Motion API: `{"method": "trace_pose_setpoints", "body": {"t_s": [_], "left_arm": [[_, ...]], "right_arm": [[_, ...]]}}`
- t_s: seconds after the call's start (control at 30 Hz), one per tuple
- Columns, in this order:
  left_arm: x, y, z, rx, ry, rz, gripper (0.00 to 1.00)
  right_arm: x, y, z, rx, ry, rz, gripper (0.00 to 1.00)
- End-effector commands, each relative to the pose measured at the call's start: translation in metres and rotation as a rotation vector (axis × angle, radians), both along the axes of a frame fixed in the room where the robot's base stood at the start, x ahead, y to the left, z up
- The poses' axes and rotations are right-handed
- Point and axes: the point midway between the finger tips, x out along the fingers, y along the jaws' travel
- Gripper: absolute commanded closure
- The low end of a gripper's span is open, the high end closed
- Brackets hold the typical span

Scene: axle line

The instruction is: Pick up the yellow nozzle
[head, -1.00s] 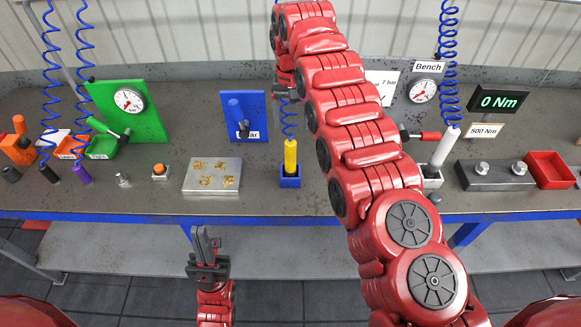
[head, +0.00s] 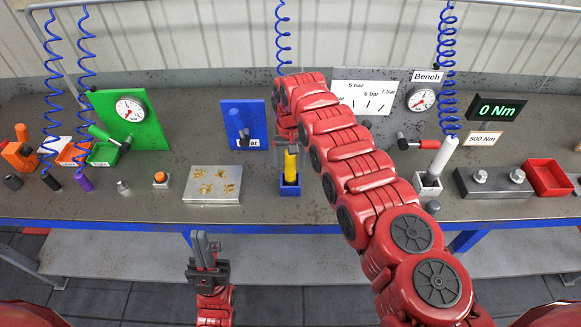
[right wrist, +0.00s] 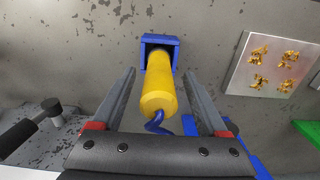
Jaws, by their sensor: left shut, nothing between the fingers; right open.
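The yellow nozzle (head: 290,165) stands in a small blue holder (head: 290,189) on the bench, its blue coiled hose rising from its top. In the right wrist view the nozzle (right wrist: 158,85) lies between the two spread fingers of my right gripper (right wrist: 158,97), with a gap on each side. The blue holder (right wrist: 160,41) shows beyond it. In the head view my right arm comes over the bench from the right and its gripper (head: 290,144) is at the nozzle's top, partly hidden by the arm. My left gripper (head: 204,247) is shut and empty in front of the bench.
A metal plate with gold clips (head: 213,197) lies left of the nozzle. A blue panel (head: 243,124) with a lever stands behind. A white nozzle (head: 441,157) in its holder stands to the right. A green gauge panel (head: 132,117) stands at the left.

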Motion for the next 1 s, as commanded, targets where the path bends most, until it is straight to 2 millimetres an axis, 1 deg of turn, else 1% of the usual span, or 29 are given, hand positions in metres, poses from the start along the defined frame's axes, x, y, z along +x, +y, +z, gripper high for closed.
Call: {"method": "trace_pose_setpoints", "body": {"t_s": [0.03,0.1,0.3,0.37,0.4,0.47,0.5,0.57,0.6,0.73,1.0], "left_arm": [[0.0001,0.0,0.0004,0.0,0.0,0.0,1.0],[0.0,0.0,0.0006,0.0,0.0,0.0,1.0],[0.0,0.0,0.0002,0.0,0.0,0.0,1.0],[0.0,0.0,0.0002,0.0,0.0,0.0,1.0],[0.0,0.0,0.0001,0.0,0.0,0.0,1.0],[0.0,0.0,0.0002,0.0,0.0,0.0,1.0],[0.0,0.0,0.0002,0.0,0.0,0.0,1.0],[0.0,0.0,0.0002,0.0,0.0,0.0,1.0],[-0.0001,0.0,0.0002,0.0,0.0,0.0,1.0],[0.0,0.0,0.0002,0.0,0.0,0.0,1.0],[0.0,0.0,0.0002,0.0,0.0,0.0,1.0]], "right_arm": [[-0.0006,0.0003,-0.006,-0.001,0.001,0.0,0.23],[-0.0012,-0.0009,-0.0112,-0.003,0.003,-0.001,0.23],[-0.0008,-0.0016,-0.0117,-0.004,0.002,-0.001,0.23],[-0.0007,-0.0016,-0.0116,-0.004,0.002,-0.002,0.32],[-0.0007,-0.0016,-0.0115,-0.003,0.002,-0.002,0.4],[-0.0007,-0.0016,-0.0114,-0.003,0.002,-0.002,0.51],[-0.0006,-0.0016,-0.0113,-0.003,0.002,-0.002,0.58],[-0.0007,-0.0016,-0.0114,-0.003,0.002,-0.002,0.69],[-0.0007,-0.0016,-0.0113,-0.003,0.002,-0.002,0.76],[-0.0006,-0.0016,-0.0112,-0.003,0.002,-0.002,0.99],[-0.0005,-0.0016,-0.011,-0.003,0.001,-0.002,1.0]]}}
